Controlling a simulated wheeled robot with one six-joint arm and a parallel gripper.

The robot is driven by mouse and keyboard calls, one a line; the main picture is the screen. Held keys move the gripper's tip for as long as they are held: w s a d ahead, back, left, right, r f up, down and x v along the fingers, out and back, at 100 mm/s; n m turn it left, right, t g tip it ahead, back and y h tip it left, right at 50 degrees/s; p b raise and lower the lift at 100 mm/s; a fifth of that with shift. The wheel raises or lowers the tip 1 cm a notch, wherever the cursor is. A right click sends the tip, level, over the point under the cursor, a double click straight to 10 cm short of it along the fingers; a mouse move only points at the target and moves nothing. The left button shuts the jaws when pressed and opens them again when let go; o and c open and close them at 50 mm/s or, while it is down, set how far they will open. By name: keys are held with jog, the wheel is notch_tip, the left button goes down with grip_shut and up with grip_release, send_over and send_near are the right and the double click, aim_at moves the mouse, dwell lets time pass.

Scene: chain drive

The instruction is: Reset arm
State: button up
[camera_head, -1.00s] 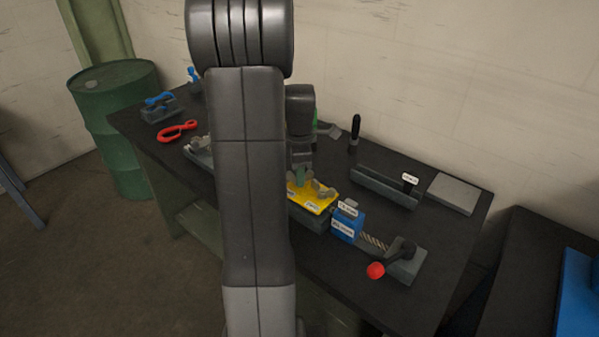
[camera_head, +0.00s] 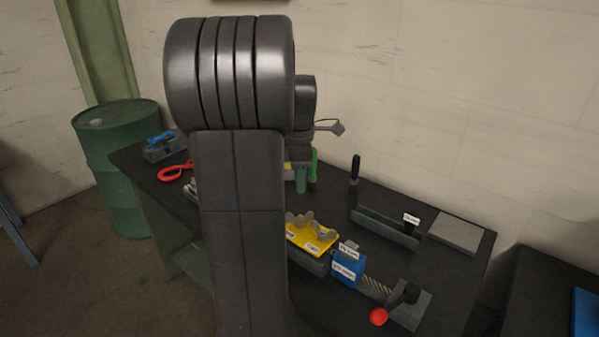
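My arm stands in the middle of the head view and hides the centre-left of the workbench (camera_head: 390,285). The end of my arm, with my gripper (camera_head: 302,180), shows just right of the arm column, above the back part of the bench. Green finger-like parts show below the wrist, but I cannot tell whether they are open or shut or hold anything. A yellow block (camera_head: 312,232) with grey parts on it sits on the bench fixture below and in front of the gripper, apart from it.
A blue block (camera_head: 347,268) and a red-knobbed handle (camera_head: 378,317) stand front right. A dark tray (camera_head: 385,228) and a grey plate (camera_head: 455,234) lie at the back right. Red pliers (camera_head: 174,172) lie at the left. A green barrel (camera_head: 115,165) stands beyond the bench.

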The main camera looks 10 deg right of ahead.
aim_at(299, 213)
jog(key=shift+r, duration=0.95)
notch_tip(299, 213, down, 14)
jog(key=shift+r, duration=0.2)
